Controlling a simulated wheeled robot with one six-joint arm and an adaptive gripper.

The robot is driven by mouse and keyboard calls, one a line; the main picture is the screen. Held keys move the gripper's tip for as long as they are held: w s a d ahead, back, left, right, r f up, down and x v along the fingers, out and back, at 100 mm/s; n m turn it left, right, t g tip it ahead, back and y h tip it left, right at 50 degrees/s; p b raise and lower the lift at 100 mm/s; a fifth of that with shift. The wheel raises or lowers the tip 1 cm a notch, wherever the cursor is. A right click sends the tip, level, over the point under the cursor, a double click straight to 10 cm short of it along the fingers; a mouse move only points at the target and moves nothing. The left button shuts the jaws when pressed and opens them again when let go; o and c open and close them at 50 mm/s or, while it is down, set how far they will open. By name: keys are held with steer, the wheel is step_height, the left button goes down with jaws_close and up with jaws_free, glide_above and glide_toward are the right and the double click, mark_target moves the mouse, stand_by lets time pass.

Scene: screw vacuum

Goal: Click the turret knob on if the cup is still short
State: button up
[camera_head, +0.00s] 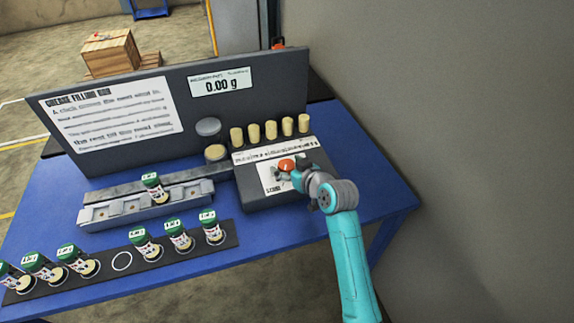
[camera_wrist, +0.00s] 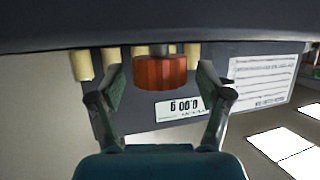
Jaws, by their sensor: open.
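The orange-red turret knob (camera_head: 287,165) sits on the dark console box at the right of the table. In the wrist view the ribbed knob (camera_wrist: 160,72) stands between my two fingers, with a visible gap on either side. My gripper (camera_head: 285,174) is open around the knob, and part of the knob is hidden in the head view. The scale display (camera_head: 222,84) reads 0.00 g. One green-and-white labelled cup (camera_head: 154,187) stands on the grey rail. I cannot see how full it is.
Several tan cylinders (camera_head: 270,130) stand in a row behind the knob. More labelled cups (camera_head: 180,236) stand on a black strip (camera_head: 108,281) with one empty white ring. A printed sign board (camera_head: 113,120) rises at the back. A bare wall is at right.

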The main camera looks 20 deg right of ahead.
steer(key=shift+w+f, duration=0.1)
steer(key=shift+w, duration=0.1)
steer(key=c, duration=1.2)
steer(key=shift+o, duration=0.2)
steer(key=shift+a+m+h, duration=0.1)
steer(key=shift+m+h, duration=0.2)
steer(key=m+h, duration=0.5)
steer(key=h, duration=0.1)
steer(key=shift+a, duration=0.15)
steer(key=m+g+h, duration=0.1)
steer(key=m+h, duration=0.3)
steer(key=shift+g, duration=0.4)
steer(key=shift+m+g+h, duration=0.7)
steer(key=shift+m+h, duration=0.3)
